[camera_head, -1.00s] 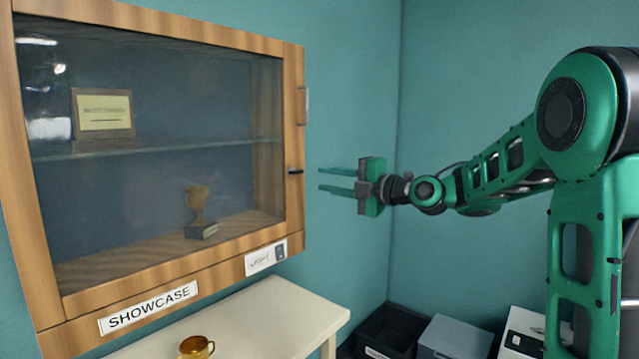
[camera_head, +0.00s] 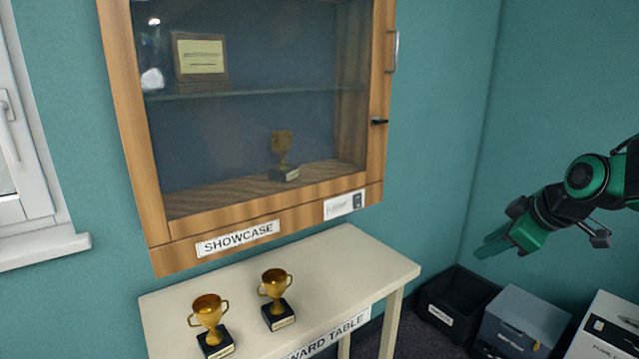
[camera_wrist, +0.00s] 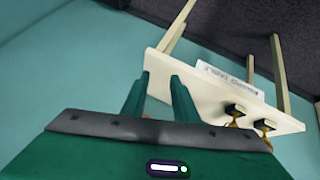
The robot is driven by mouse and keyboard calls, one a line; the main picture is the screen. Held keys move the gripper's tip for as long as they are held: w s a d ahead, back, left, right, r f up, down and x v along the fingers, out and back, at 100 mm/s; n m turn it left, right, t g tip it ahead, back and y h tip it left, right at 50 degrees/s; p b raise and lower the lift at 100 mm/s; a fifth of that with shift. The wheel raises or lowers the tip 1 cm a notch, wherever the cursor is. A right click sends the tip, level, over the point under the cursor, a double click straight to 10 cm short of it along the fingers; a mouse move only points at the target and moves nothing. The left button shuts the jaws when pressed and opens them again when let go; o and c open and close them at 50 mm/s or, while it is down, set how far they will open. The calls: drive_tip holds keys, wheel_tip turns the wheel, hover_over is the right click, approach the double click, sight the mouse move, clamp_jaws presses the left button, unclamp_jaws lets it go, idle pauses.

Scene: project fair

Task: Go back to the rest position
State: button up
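My gripper (camera_head: 488,248) is at the right in the head view, to the right of the showcase and apart from it. It points left and slightly down. In the wrist view my gripper (camera_wrist: 160,78) shows two green fingers with an empty gap between them. The wooden showcase (camera_head: 200,250) hangs on the wall with its glass front shut. One gold trophy (camera_head: 282,150) stands inside on its floor.
The award table (camera_head: 350,262) stands below the showcase with two gold trophies, a left one (camera_head: 209,312) and a right one (camera_head: 274,285). Dark and grey boxes (camera_head: 520,320) stand on the floor at the right. A window (camera_head: 30,170) is at the left.

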drive_tip(key=s+d+f+m+g, duration=0.1)
drive_tip(key=s+f+m+g, duration=0.1)
drive_tip(key=s+m, duration=0.3)
drive_tip(key=s+d+f+m+g+h, duration=0.1)
drive_tip(key=s+m, duration=0.4)
drive_tip(key=s, duration=0.8)
drive_tip(key=s+d+f+m+g, duration=0.2)
drive_tip(key=s+f+m+g, duration=0.2)
drive_tip(key=s, duration=0.6)
drive_tip(key=shift+d+f+m+g+h, duration=0.3)
drive_tip(key=shift+f+m, duration=0.4)
drive_tip(key=shift+w+f, duration=0.25)
drive_tip(key=shift+w, duration=0.3)
